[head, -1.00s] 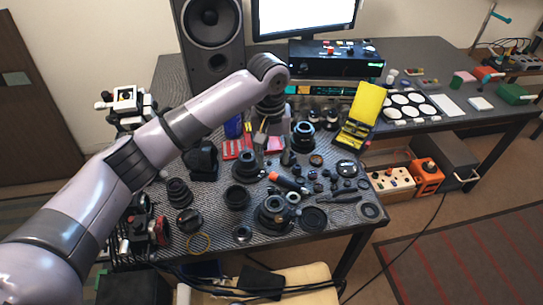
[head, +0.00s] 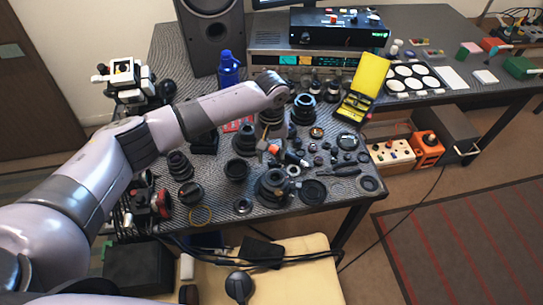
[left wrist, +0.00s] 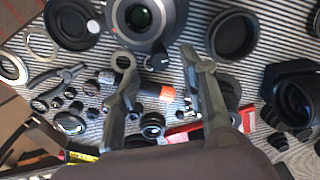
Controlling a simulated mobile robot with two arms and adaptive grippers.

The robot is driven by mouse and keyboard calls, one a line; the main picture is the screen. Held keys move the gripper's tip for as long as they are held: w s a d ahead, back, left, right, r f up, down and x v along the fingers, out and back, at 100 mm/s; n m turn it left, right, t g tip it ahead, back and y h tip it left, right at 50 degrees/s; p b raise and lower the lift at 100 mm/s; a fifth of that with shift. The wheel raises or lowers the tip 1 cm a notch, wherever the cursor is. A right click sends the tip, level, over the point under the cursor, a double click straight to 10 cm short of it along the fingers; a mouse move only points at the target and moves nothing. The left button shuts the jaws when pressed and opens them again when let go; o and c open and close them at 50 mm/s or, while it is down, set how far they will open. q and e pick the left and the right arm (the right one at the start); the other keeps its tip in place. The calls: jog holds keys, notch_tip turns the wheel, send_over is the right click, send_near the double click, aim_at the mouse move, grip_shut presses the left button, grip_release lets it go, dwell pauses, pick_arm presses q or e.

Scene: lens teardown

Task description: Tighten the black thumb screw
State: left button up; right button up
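Several small black knobs lie among the lens parts, and I cannot tell for certain which is the black thumb screw; one knob (left wrist: 152,125) shows between my fingers' bases in the left wrist view. My left gripper (left wrist: 158,68) is open and empty, its two fingers spread above the parts. Between them lies an orange-and-black tool (left wrist: 160,92). A large lens barrel (left wrist: 142,16) stands just beyond the fingertips; it also shows in the head view (head: 274,187). In the head view the wrist largely hides the left fingers. My right gripper is not seen.
Lens rings and barrels crowd the striped mat. Pliers (left wrist: 55,82) lie left of the fingers in the left wrist view. A yellow case (head: 365,88), blue bottle (head: 229,70) and speaker (head: 212,38) stand behind. A yellow seat (head: 300,275) is in front of the table.

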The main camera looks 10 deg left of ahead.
aim_at(272, 162)
pick_arm(q)
jog(key=shift+f, duration=1.65)
grip_shut()
